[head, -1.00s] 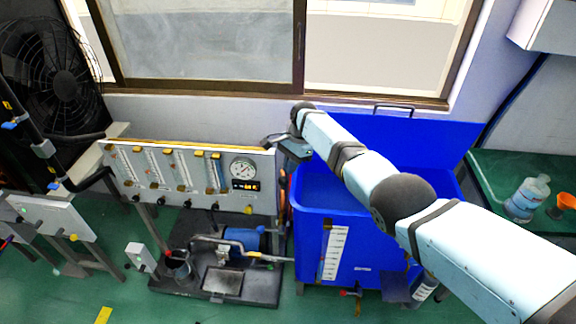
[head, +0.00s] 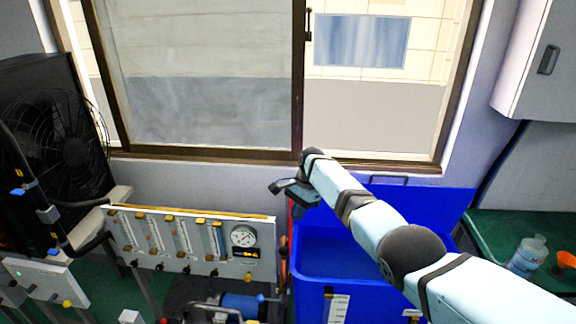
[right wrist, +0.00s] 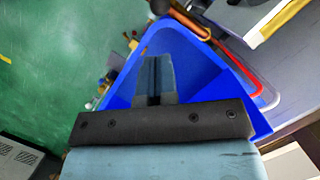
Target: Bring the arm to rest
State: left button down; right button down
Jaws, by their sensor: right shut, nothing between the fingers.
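My right arm reaches in from the lower right of the head view. Its gripper (head: 286,190) is above the left edge of the blue bin (head: 372,282), beside the gauge panel (head: 190,243). In the right wrist view the gripper (right wrist: 155,62) points down over the blue bin (right wrist: 205,70), its fingers together with nothing between them. My left gripper is in neither view.
The panel carries several flow tubes and a round gauge (head: 243,236). A black fan (head: 68,150) stands at the left. A window is behind. A white cabinet (head: 535,70) hangs at the upper right, above a green table (head: 492,232) with a bottle (head: 527,256).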

jog(key=s+d+f+n+t, duration=0.2)
jog(key=s+f, duration=0.4)
jog(key=f, duration=0.5)
jog(key=s+d+f+n+t, duration=0.25)
jog(key=s+f, duration=0.35)
jog(key=f, duration=0.6)
jog(key=s+d+f+n+t, duration=0.1)
jog(key=s+d+f+t, duration=0.15)
jog(key=s, duration=0.45)
jog(key=s+d+f+n+t, duration=0.1)
jog(key=s+d+f+n, duration=0.15)
jog(key=s, duration=0.35)
jog(key=s+d+r+n+t, duration=0.2)
jog(key=s+r, duration=0.2)
jog(key=s, duration=0.6)
jog(key=s+d+r+n+t, duration=0.2)
jog(key=s+r, duration=0.3)
jog(key=s, duration=0.6)
jog(key=shift+d+n+t, duration=0.3)
jog(key=shift+n+t, duration=0.1)
